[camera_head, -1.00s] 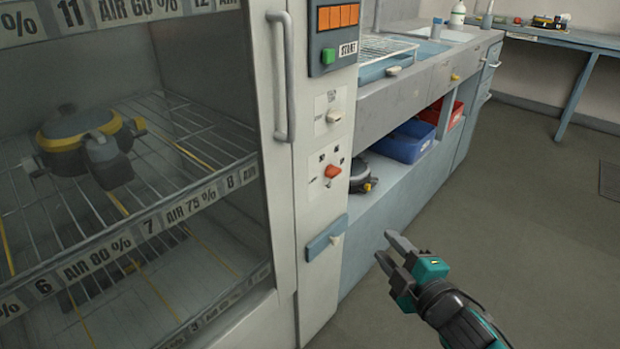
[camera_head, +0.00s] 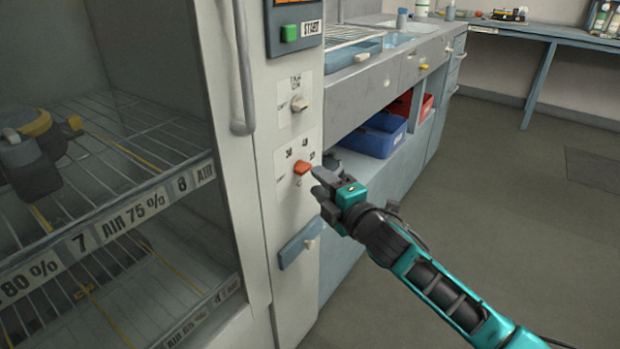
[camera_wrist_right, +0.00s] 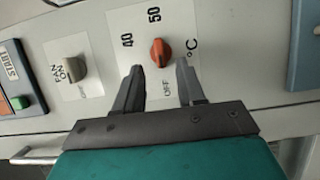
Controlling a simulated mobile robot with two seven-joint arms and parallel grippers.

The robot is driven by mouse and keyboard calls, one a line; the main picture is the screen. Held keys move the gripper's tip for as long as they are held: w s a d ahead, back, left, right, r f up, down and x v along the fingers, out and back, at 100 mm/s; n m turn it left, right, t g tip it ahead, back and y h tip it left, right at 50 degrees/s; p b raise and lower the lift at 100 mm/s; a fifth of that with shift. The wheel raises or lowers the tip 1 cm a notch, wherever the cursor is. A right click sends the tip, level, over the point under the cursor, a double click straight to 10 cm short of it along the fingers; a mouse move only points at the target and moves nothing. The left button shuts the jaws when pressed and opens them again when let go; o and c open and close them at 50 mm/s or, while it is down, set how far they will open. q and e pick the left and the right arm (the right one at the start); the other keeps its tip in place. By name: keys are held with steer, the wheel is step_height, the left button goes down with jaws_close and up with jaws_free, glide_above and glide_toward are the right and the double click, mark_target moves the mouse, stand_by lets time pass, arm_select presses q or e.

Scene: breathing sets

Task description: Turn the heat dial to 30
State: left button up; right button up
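The orange heat dial (camera_head: 303,167) sits on a white plate on the cabinet's front panel, with number marks around it. In the right wrist view the dial (camera_wrist_right: 161,53) lies between and just beyond my fingertips, with "40", "50", "OFF" and "°C" printed around it. My right gripper (camera_head: 318,182) is close to the dial at its right and slightly below in the head view. Its two fingers (camera_wrist_right: 160,75) are open on either side of the dial, apparently not touching it. The "30" is not readable in the wrist view. My left gripper is not in view.
A beige fan knob (camera_head: 299,103) and a green start button (camera_head: 289,33) are above the dial. A blue latch plate (camera_head: 301,242) is below. The cabinet's glass door handle (camera_head: 243,70) stands to the left. Open floor (camera_head: 480,200) lies to the right.

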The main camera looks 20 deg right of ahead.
mark_target(306, 171)
steer(key=shift+b+x, duration=0.45)
steer(key=shift+x, duration=1.9)
steer(key=shift+c, duration=0.3)
jaws_close()
